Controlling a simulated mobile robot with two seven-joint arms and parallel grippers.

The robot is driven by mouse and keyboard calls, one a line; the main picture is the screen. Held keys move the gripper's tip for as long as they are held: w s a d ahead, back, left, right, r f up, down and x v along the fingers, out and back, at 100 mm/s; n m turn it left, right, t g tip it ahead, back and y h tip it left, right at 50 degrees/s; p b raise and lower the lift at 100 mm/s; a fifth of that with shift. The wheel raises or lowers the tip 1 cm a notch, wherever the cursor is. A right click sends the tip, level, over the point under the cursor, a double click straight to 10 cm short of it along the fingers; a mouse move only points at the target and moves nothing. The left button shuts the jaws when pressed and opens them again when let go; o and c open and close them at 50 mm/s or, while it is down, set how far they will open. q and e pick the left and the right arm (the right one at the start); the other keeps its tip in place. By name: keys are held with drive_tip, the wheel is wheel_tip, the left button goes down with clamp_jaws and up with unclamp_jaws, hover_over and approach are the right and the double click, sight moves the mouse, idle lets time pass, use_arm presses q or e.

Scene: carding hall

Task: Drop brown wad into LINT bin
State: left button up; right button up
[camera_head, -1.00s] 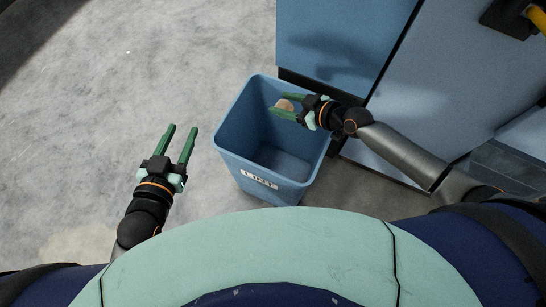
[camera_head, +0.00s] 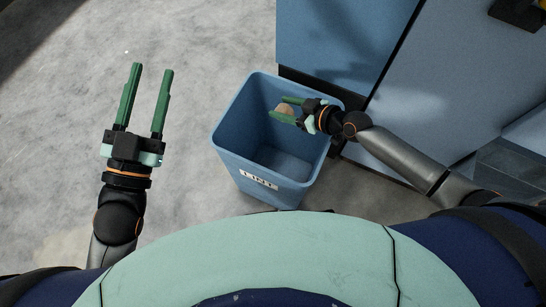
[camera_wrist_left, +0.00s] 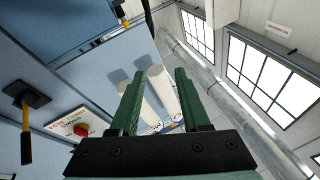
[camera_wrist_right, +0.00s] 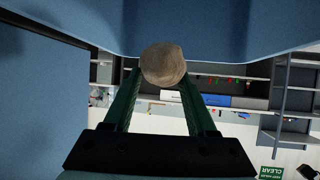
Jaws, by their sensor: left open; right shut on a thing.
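The blue LINT bin (camera_head: 240,160) stands on the floor in front of me with its mouth open and its label facing me. My right gripper (camera_head: 281,112) is over the right part of the bin's mouth, shut on the brown wad (camera_head: 285,110). The wad also shows between the fingertips in the right wrist view (camera_wrist_right: 162,64), with the blue bin wall (camera_wrist_right: 230,25) close behind it. My left gripper (camera_head: 151,68) is open and empty, to the left of the bin. In the left wrist view its fingers (camera_wrist_left: 156,80) are spread with nothing between them.
A blue machine cabinet (camera_head: 345,35) stands right behind the bin, close to my right arm. In the left wrist view a red button (camera_wrist_left: 81,130) and a yellow-handled part (camera_wrist_left: 26,130) show on blue panels. The grey floor (camera_head: 60,130) at left is clear.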

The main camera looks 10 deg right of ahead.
wheel_tip(320, 180, down, 2)
drive_tip(key=shift+f+b, duration=0.1)
drive_tip(key=shift+b, duration=0.7)
use_arm(q)
drive_tip(key=s+r+m+t+h, duration=0.1)
drive_tip(key=s+r+m+h, duration=0.1)
drive_tip(key=r+h, duration=0.1)
drive_tip(key=s+d+r+m+t+h, duration=0.1)
drive_tip(key=s+r+m+h, duration=0.2)
drive_tip(key=r, duration=0.3)
drive_tip(key=shift+s+r, duration=0.2)
drive_tip(key=shift+r, duration=0.1)
use_arm(e)
drive_tip(key=shift+f, duration=0.1)
drive_tip(key=o, duration=1.4)
drive_tip(key=shift+s+d, duration=0.1)
